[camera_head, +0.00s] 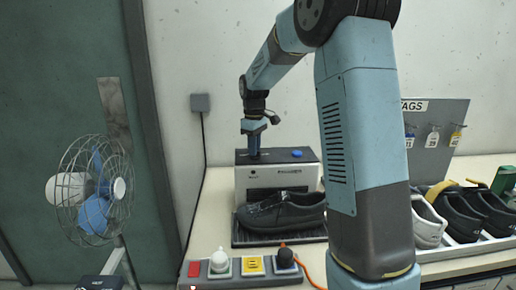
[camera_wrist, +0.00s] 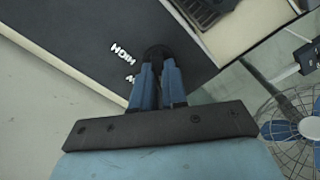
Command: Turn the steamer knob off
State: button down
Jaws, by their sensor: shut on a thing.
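The steamer (camera_head: 246,178) is a pale box with a dark top, standing on the bench behind a black shoe (camera_head: 280,212). My gripper (camera_head: 254,150) points straight down onto the left part of its top. In the wrist view the blue fingers of my gripper (camera_wrist: 158,72) are shut on a dark round knob (camera_wrist: 157,51) on the black steamer top (camera_wrist: 70,35). White lettering reading "HIGH" lies left of the knob. A second white label is partly hidden by the fingers. The knob's pointer cannot be made out. A blue button (camera_head: 296,153) sits at the right of the top.
A fan (camera_head: 92,190) stands at left. Several shoes and a tag board (camera_head: 455,110) are at right.

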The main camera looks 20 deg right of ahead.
jog(key=shift+s+a+n, duration=0.1)
jog(key=shift+n, duration=0.6)
jog(key=c, duration=1.2)
grip_release()
jog(key=shift+o, duration=0.2)
jog(key=shift+r, duration=0.1)
notch_tip(320, 180, up, 14)
jog(key=shift+f, duration=0.2)
